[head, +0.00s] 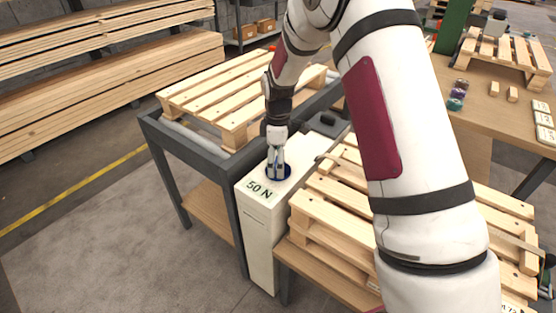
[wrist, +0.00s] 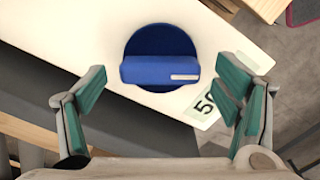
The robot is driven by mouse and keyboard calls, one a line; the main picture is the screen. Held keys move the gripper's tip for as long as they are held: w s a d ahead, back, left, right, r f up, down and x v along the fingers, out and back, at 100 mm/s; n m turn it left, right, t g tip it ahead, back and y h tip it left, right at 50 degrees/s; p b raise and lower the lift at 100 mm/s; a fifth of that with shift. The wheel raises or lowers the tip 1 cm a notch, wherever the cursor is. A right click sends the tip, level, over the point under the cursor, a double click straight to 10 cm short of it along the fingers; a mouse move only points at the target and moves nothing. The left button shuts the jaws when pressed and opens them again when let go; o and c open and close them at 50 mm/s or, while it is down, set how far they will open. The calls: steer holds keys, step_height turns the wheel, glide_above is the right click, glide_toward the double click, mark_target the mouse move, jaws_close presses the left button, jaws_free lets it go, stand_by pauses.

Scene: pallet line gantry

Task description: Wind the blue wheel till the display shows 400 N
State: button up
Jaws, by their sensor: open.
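The blue wheel (wrist: 160,43) lies on the top of a white cabinet (head: 263,240). It is a round disc with a raised bar grip (wrist: 160,70) across it, and the bar has a small pale mark near its right end. The display (head: 260,190) on the cabinet top reads 50 N; in the wrist view it is partly cut off by a finger. My gripper (head: 277,170) points down over the wheel and hides part of it in the head view. In the wrist view the fingers are spread wide on either side of the bar, apart from it.
A roller frame with a wooden pallet (head: 235,95) stands left of the cabinet. Stacked pallets (head: 335,210) stand close on its right. A dark block (head: 325,122) sits behind the wheel. A wooden workbench (head: 480,95) is at the right. Open floor lies at the front left.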

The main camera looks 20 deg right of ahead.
steer(key=c, duration=1.2)
steer(key=shift+o, duration=0.2)
steer(key=shift+m, duration=0.3)
steer(key=m, duration=0.9)
steer(key=shift+m+p, duration=0.4)
steer(key=m, duration=0.4)
steer(key=shift+m, duration=0.3)
steer(key=m+p, duration=0.1)
steer(key=m, duration=0.3)
steer(key=shift+m, duration=0.3)
